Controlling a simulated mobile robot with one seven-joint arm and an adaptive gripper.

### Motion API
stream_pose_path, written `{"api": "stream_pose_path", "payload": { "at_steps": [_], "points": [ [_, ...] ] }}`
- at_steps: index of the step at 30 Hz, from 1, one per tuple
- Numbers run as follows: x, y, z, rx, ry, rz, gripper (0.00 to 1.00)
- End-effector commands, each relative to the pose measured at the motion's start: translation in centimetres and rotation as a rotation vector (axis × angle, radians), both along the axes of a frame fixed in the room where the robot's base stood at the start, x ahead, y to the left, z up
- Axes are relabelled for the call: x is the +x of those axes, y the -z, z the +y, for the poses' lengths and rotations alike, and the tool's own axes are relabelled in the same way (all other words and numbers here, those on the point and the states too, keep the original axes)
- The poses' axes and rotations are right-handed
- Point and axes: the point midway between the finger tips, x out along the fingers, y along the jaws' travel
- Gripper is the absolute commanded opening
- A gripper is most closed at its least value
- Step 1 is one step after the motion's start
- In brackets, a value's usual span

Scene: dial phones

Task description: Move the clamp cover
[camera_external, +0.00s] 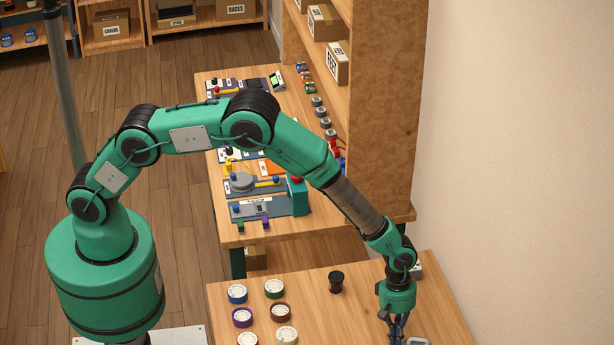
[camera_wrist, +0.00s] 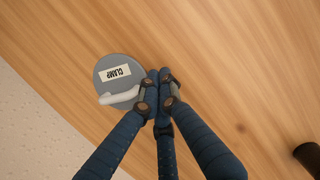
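The clamp cover (camera_wrist: 112,85) is a round grey disc with a white label reading CLAMP and a pale bar handle (camera_wrist: 119,96). It lies on the wooden table near its edge in the wrist view. In the external view a grey piece of it (camera_external: 418,341) shows at the bottom edge, just right of my gripper (camera_external: 397,325). In the wrist view my gripper's blue fingers (camera_wrist: 160,85) are drawn together right beside the disc, close to the handle's end. I see nothing between the fingertips. Whether they touch the handle is unclear.
A black spool-shaped object (camera_external: 336,281) stands on the near table (camera_external: 310,300), left of my gripper. Several coloured round lidded items (camera_external: 274,288) stand farther left. A wall (camera_external: 520,170) is close on the right. Bare tabletop lies between spool and gripper.

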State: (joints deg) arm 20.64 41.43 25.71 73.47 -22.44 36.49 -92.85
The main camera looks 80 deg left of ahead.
Motion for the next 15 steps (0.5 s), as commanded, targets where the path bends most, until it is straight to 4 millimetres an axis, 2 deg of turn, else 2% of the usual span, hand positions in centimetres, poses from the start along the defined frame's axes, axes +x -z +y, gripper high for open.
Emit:
{"api": "stream_pose_path", "payload": {
  "at_steps": [9,15],
  "points": [
    [0.0,0.0,0.1,0.000,0.000,0.000,0.00],
    [0.0,0.0,1.1,0.000,-0.001,0.000,0.00]
  ]
}}
